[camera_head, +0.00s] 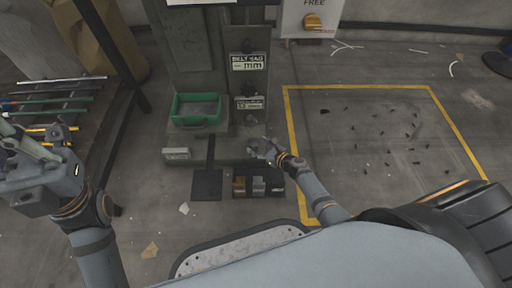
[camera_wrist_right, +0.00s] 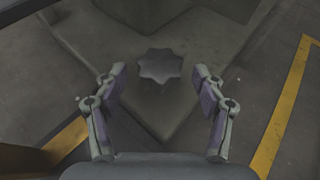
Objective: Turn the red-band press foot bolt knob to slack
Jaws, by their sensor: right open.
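The foot bolt knob is a grey star-shaped knob (camera_wrist_right: 160,66) on the flat foot plate (camera_wrist_right: 185,105) of the press, ahead of my right gripper in the wrist view. My right gripper (camera_wrist_right: 160,92) is open and empty, its fingers apart on either side of the picture. The knob shows between and beyond the fingertips, with no contact visible. In the head view my right gripper (camera_head: 264,148) is at the right front of the press (camera_head: 190,60). No red band shows. My left gripper (camera_head: 38,140) is at the far left, fingers apart, away from the press.
A green tray (camera_head: 198,121) sits on the press. A black box with small blocks (camera_head: 257,187) and a dark pedal plate (camera_head: 207,185) are on the floor in front. A rack of rods (camera_head: 60,98) stands left. A yellow-lined floor area (camera_head: 380,150) with scattered bits lies right.

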